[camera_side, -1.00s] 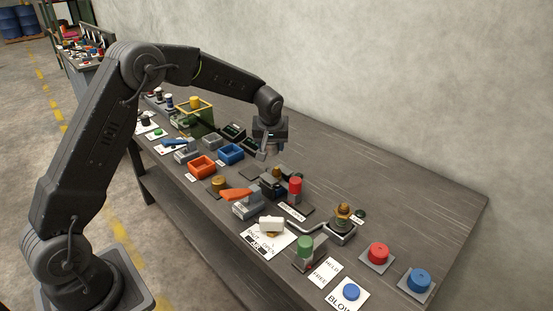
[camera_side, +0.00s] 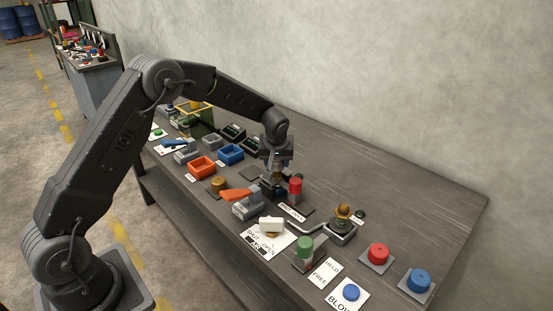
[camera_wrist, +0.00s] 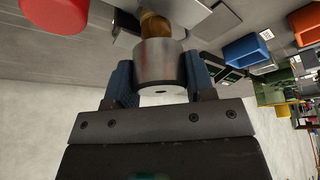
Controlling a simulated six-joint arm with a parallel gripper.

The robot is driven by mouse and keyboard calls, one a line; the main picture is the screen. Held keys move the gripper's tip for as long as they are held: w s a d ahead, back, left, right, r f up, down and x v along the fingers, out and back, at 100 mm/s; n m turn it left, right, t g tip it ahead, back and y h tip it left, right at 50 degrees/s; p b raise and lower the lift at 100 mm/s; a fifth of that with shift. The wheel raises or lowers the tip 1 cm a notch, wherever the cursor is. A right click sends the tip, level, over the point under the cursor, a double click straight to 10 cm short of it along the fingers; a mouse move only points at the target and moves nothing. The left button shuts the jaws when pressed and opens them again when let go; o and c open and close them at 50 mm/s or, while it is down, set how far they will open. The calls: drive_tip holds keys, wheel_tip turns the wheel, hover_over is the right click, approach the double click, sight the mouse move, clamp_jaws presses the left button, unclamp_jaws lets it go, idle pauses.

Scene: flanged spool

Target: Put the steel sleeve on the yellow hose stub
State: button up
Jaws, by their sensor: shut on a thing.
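The steel sleeve (camera_wrist: 162,66) is a short, shiny metal cylinder, held between the blue fingers of my gripper (camera_wrist: 158,78) in the wrist view. A brownish-yellow stub (camera_wrist: 154,25) shows just beyond the sleeve and is lined up with it. I cannot tell whether the sleeve's far end is around the stub or only in front of it. In the side view my gripper (camera_side: 275,163) is low over the bench, directly above the stub (camera_side: 279,179). The sleeve is hard to make out there.
A red cylinder (camera_side: 295,188) stands close to the right of the stub. An orange-handled grey fixture (camera_side: 247,206) is in front. Blue (camera_side: 231,153) and orange (camera_side: 201,166) bins lie to the left. The bench toward the wall at the right is clear.

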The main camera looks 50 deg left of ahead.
drive_tip(key=shift+f, duration=0.35)
drive_tip(key=o, duration=0.9)
